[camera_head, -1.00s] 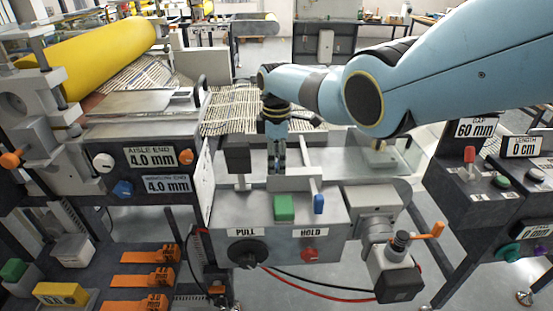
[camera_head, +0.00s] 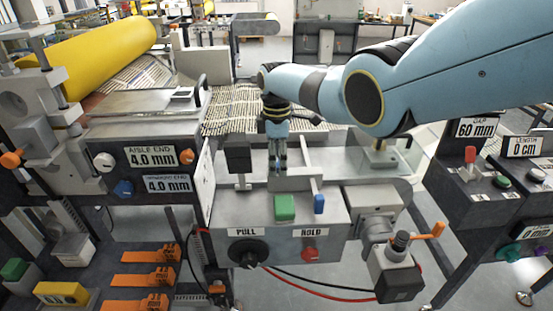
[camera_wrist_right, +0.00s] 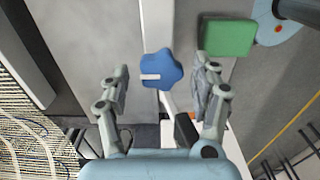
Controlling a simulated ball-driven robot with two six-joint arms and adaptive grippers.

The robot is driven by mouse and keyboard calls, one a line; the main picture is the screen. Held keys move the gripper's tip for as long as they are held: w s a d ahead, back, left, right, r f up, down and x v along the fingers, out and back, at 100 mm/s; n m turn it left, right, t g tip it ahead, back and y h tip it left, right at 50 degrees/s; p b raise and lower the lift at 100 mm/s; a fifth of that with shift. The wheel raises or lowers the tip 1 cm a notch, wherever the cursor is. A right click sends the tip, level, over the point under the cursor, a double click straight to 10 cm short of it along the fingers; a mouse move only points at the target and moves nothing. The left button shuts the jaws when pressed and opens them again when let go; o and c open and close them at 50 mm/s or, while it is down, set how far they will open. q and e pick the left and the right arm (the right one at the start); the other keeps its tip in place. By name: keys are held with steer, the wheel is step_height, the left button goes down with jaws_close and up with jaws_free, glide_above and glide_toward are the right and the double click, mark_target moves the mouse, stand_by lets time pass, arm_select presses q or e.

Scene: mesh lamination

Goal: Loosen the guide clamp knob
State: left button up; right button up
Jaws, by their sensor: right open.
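The guide clamp knob, a blue lobed knob (camera_wrist_right: 162,70) with a white mark, shows in the right wrist view ahead of my right gripper. My right gripper (camera_wrist_right: 162,82) is open, with one finger on each side of the knob and a visible gap on both sides. In the head view my right gripper (camera_head: 279,168) points down over the back of the grey control box (camera_head: 265,225). My left gripper is not in view.
A green block (camera_head: 285,207) and a blue piece (camera_head: 319,203) sit on the box near the gripper. A dark block on a post (camera_head: 237,158) stands to the left. The striped mesh (camera_head: 232,110) lies behind. A red knob (camera_head: 309,254) is on the box front.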

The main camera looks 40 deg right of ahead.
mark_target(277, 162)
steer(key=shift+r, duration=0.1)
step_height(277, 162, up, 12)
stand_by(0.5)
